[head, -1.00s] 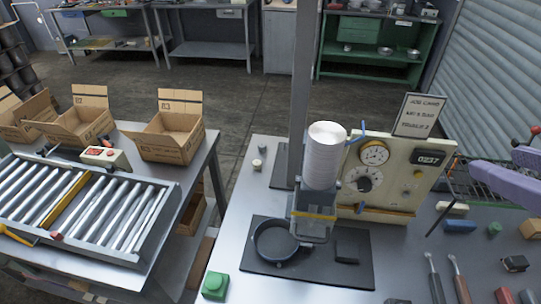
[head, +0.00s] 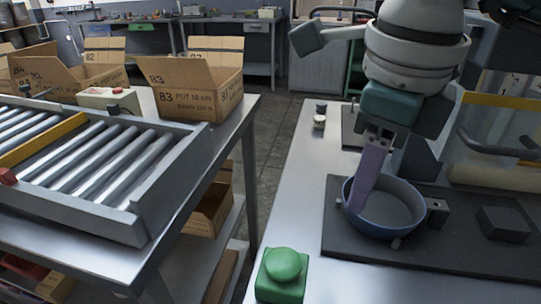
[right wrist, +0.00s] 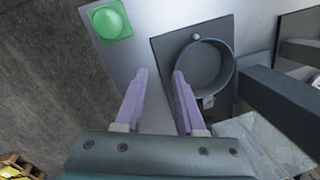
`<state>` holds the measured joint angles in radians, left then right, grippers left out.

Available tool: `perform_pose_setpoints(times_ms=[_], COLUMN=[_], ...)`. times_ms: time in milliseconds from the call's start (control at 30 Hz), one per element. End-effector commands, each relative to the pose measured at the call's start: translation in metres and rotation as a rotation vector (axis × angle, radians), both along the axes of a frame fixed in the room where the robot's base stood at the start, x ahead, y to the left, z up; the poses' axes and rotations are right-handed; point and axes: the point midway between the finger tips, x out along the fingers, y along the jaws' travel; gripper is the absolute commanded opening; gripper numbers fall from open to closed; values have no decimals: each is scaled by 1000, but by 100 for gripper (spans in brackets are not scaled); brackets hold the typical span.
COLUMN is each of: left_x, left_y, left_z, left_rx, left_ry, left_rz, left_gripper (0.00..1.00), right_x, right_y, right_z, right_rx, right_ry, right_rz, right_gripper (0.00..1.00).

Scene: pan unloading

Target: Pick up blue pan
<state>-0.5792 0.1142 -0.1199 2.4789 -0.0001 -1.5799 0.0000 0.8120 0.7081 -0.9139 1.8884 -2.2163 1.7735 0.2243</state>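The blue pan (head: 395,212) is a round, shallow pan with a blue wall and grey inside, resting upright on a dark mat (head: 345,245). It also shows in the right wrist view (right wrist: 207,68). My right gripper (head: 362,185) points down at the pan's left side. In the right wrist view the two purple fingers (right wrist: 157,82) are apart with nothing between them. The finger on the right overlaps the pan's left rim in that view; I cannot tell whether it touches. My left gripper is not in view.
A green button box (head: 281,273) stands on the metal table left of the mat. A dark block (head: 503,223) sits right of the pan. A roller conveyor (head: 100,160) and open cardboard boxes (head: 198,85) are on the left table. A gap separates the tables.

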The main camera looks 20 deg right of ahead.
Motion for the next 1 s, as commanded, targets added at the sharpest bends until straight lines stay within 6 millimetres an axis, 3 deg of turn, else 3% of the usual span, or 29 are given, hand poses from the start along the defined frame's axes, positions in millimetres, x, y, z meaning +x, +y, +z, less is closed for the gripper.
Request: perform_pose_setpoints(times_ms=[33, 100, 200, 567, 800, 1000], left_x=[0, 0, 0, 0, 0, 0], left_y=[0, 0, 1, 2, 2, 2], left_z=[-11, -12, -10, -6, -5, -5], left_rx=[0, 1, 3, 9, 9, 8], left_ry=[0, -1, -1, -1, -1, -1], left_rz=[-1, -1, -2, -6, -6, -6], left_gripper=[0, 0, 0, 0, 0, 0], right_x=[3, 4, 5, 10, 15, 17], right_y=[-16, -30, -38, -44, -51, -52], right_z=[-7, -7, -16, -57, -93, -99], right_rx=[-64, -120, -143, -137, -135, -135], right_ry=[-5, -5, -1, 0, -1, -5], right_rz=[-25, -47, -57, -52, -52, -50], right_gripper=[38, 38, 38, 38, 38, 38])
